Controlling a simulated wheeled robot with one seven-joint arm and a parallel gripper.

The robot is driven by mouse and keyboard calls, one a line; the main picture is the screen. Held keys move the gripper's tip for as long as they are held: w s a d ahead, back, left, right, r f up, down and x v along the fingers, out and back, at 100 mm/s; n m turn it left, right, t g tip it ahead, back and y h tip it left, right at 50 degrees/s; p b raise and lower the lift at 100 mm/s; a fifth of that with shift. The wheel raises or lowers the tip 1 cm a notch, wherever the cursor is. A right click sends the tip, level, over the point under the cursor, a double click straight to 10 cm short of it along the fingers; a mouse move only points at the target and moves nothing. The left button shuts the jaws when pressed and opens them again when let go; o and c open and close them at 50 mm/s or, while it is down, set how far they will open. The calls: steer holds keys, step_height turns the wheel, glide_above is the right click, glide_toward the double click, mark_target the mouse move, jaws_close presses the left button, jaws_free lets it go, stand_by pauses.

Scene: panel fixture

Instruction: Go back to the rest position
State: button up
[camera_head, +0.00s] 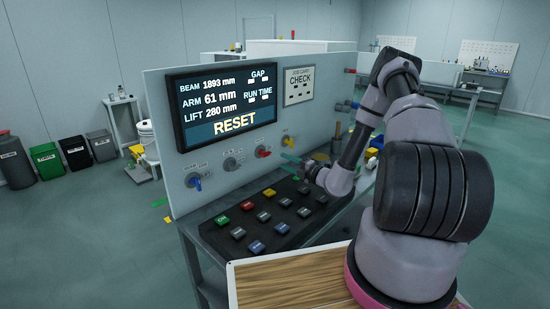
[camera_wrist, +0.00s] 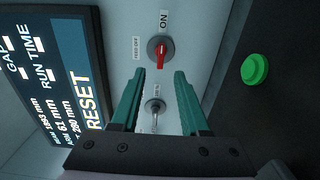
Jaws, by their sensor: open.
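My gripper (camera_head: 289,163) is in front of the upright panel, above the back of the black button board (camera_head: 268,213). Its two green fingers point toward the panel and stand apart with nothing between them. In the wrist view, my gripper (camera_wrist: 160,74) has its fingertips on either side of a red knob (camera_wrist: 160,52) farther off, by an "ON" label. A silver lever (camera_wrist: 155,106) shows between the fingers. I cannot tell the exact gap to the panel; no contact shows.
The screen (camera_head: 228,103) on the panel reads RESET. Blue (camera_head: 194,181), grey (camera_head: 231,164) and yellow (camera_head: 287,141) controls line the panel's lower part. Several coloured buttons stand on the board. A wood-topped surface (camera_head: 290,283) is in front. Bins (camera_head: 75,152) stand at far left; floor there is mostly clear.

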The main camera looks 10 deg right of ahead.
steer(key=s+a+r+n+g+y, duration=0.1)
steer(key=s+a+r+n+g, duration=0.35)
steer(key=r+n, duration=0.35)
steer(key=s+a+r+n+g+y, duration=0.1)
steer(key=s+a+r+n+g, duration=0.25)
steer(key=s+r+n, duration=0.4)
steer(key=s+a+r+n+g+y, duration=0.1)
steer(key=s+a+r+n+g, duration=0.3)
steer(key=r+n, duration=0.55)
steer(key=s+d+r+n+t+h, duration=0.2)
steer(key=s+d+r+n+h, duration=0.3)
steer(key=s+n, duration=0.4)
steer(key=s+d+r+n+t+h, duration=0.2)
steer(key=s+d+r+n+h, duration=0.4)
steer(key=s+r+n, duration=0.3)
steer(key=shift+s+d+r, duration=0.35)
steer(key=shift+s+r, duration=0.15)
steer(key=shift+s, duration=0.3)
steer(key=shift+c, duration=0.3)
